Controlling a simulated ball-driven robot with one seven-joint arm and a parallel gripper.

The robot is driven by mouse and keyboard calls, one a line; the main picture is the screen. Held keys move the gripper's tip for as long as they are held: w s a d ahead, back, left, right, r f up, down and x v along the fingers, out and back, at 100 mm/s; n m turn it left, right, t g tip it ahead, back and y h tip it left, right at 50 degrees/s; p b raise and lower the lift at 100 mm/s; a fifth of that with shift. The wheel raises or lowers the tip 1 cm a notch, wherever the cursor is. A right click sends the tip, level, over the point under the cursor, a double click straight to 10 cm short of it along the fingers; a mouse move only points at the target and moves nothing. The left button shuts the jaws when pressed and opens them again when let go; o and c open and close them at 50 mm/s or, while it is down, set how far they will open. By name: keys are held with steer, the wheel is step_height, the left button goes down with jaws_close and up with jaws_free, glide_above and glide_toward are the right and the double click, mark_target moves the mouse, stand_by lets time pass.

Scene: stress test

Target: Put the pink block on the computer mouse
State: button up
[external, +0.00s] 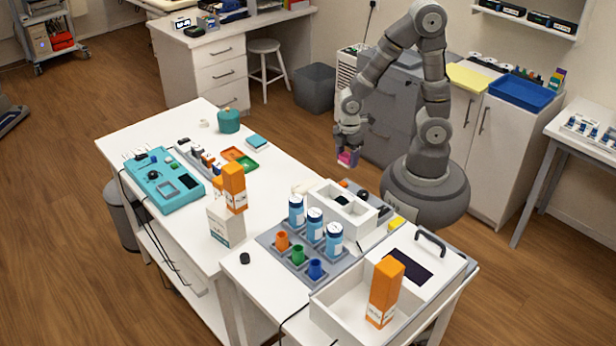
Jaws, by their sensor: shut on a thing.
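My gripper (348,150) is shut on a pink block (346,160) and holds it in the air. It hangs beyond the far right edge of the white table, in front of the grey cabinet. The block's upper part is partly hidden by the fingers. I cannot make out the computer mouse for certain. Either is too small to identify.
The white table (283,170) holds a teal device (165,182), orange-topped boxes (233,187), a rack with blue-and-white bottles (315,224) and a white divided box (342,210). A white case (430,262) with a black handle stands at the near right. The table's far right strip is mostly clear.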

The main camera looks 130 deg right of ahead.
steer(key=shift+s+a+f+b, duration=0.1)
steer(key=shift+s+a+b, duration=0.1)
steer(key=shift+a, duration=0.35)
steer(key=shift+s+a+f+b, duration=0.1)
steer(key=shift+s+a, duration=0.1)
steer(key=shift+a, duration=0.35)
steer(key=shift+r, duration=0.15)
steer(key=p, duration=0.3)
steer(key=shift+w+d+r, duration=0.2)
steer(key=shift+w+r, duration=0.05)
steer(key=shift+r, duration=0.15)
steer(key=p, duration=0.2)
steer(key=shift+w+d+r+p, duration=0.15)
steer(key=shift+w+d+p, duration=0.05)
steer(key=shift+w+p, duration=0.1)
steer(key=p, duration=0.2)
steer(key=w+p, duration=0.1)
steer(key=p, duration=0.1)
steer(key=shift+d+f+p, duration=0.3)
steer(key=shift+f+p, duration=0.05)
steer(key=shift+p, duration=0.05)
steer(key=b, duration=0.4)
glide_above(306, 183)
step_height(306, 183, down, 2)
steer(key=shift+a+f, duration=0.1)
steer(key=shift+a, duration=0.05)
steer(key=shift+f+b, duration=1.1)
steer(key=shift+f, duration=0.55)
